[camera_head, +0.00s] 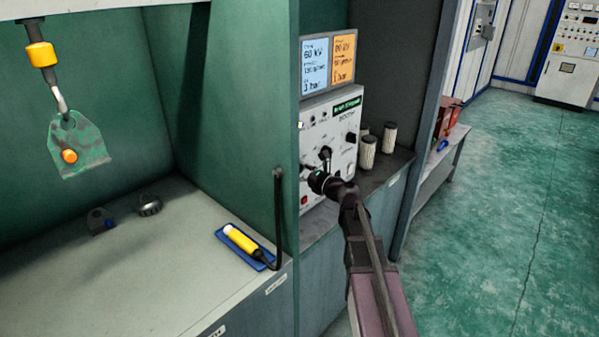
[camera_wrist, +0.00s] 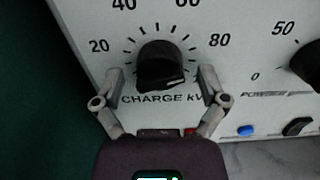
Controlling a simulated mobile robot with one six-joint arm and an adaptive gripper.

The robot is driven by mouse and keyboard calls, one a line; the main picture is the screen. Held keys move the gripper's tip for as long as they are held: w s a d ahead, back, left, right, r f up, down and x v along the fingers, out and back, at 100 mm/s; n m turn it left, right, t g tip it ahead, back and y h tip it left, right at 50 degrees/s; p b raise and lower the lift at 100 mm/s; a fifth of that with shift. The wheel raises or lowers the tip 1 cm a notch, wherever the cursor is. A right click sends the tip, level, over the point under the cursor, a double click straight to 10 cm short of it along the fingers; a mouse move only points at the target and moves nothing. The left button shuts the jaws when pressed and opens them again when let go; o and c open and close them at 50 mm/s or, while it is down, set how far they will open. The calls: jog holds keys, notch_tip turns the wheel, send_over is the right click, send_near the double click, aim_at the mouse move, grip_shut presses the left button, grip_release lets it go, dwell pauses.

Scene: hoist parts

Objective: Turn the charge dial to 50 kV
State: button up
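The charge dial (camera_wrist: 162,66) is a round black knob on a white panel, above the printed words CHARGE kV. Its scale shows 20, 40, 60 and 80; where its pointer stands is hard to tell. My gripper (camera_wrist: 163,82) is open, one finger on each side of the dial's lower part. Gaps show between the fingers and the knob. In the head view my gripper (camera_head: 318,181) is at the lower front of the white control unit (camera_head: 318,124). The blue screen (camera_head: 314,65) above appears to read 60 kV; the orange screen (camera_head: 344,59) is too small to read surely.
The POWDER knob (camera_wrist: 306,66) is right of the charge dial. A blue button (camera_wrist: 245,130) is below it. Two pleated filters (camera_head: 368,152) stand right of the unit. A green part (camera_head: 78,146) hangs in the booth at left; a yellow-handled tool (camera_head: 242,241) lies on a blue tray.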

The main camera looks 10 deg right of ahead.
jog(key=c, duration=1.1)
jog(key=shift+n, duration=0.5)
jog(key=n, duration=0.2)
jog(key=shift+n, duration=0.4)
jog(key=n, duration=0.3)
jog(key=shift+d+n, duration=0.1)
jog(key=shift+n, duration=0.2)
jog(key=n, duration=0.6)
jog(key=shift+w+r+n, duration=0.1)
jog(key=shift+n, duration=0.3)
